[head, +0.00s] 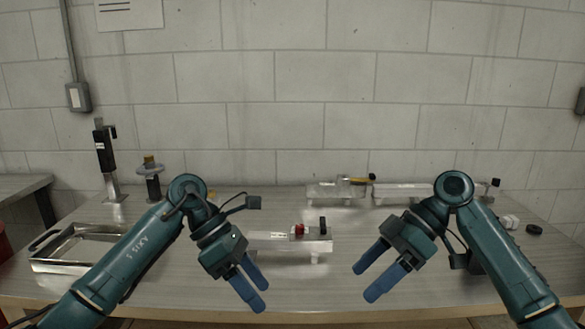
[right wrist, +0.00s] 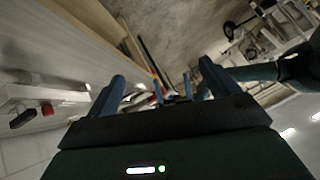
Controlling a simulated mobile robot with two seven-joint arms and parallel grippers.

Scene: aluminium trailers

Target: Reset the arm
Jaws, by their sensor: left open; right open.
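My left gripper (head: 253,284) hangs above the front part of the table in the head view, with its blue fingers pointing down and to the right. It is open and empty. My right gripper (head: 368,278) hangs over the table's front right part, with its blue fingers pointing down and to the left. It is open and empty, and in the right wrist view its two fingers (right wrist: 158,90) stand apart with nothing held between them. A small aluminium trailer (head: 318,246) with a red part and a black part stands behind and between the grippers, partly hidden by my left gripper.
The grey table (head: 330,285) is clear at front centre. A metal tray (head: 75,262) lies at left. A black upright tool (head: 106,160) and a stand with a blue ring (head: 152,178) are at back left. More aluminium trailers (head: 402,190) stand along the wall, with a black disc (head: 534,229) at right.

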